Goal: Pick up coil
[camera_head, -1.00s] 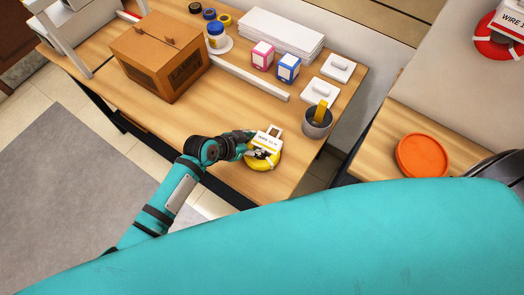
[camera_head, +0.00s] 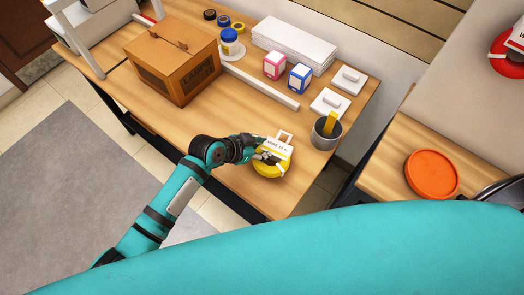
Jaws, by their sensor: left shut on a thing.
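The coil (camera_head: 270,168) is a yellow ring with a white label and a white handle-like tab, at the front right part of the wooden table. My left gripper (camera_head: 264,157) reaches in from the left and is shut on the coil at its label side. The gripper fingers hide part of the coil. I cannot tell whether the coil is touching the table or slightly above it. My right gripper is not in view.
A brown box (camera_head: 172,66), a white bar (camera_head: 262,86), pink (camera_head: 275,65) and blue (camera_head: 299,77) boxes and a grey cup (camera_head: 326,132) stand behind the coil. An orange disc (camera_head: 432,174) lies on the right-hand table. A large teal part of mine covers the bottom.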

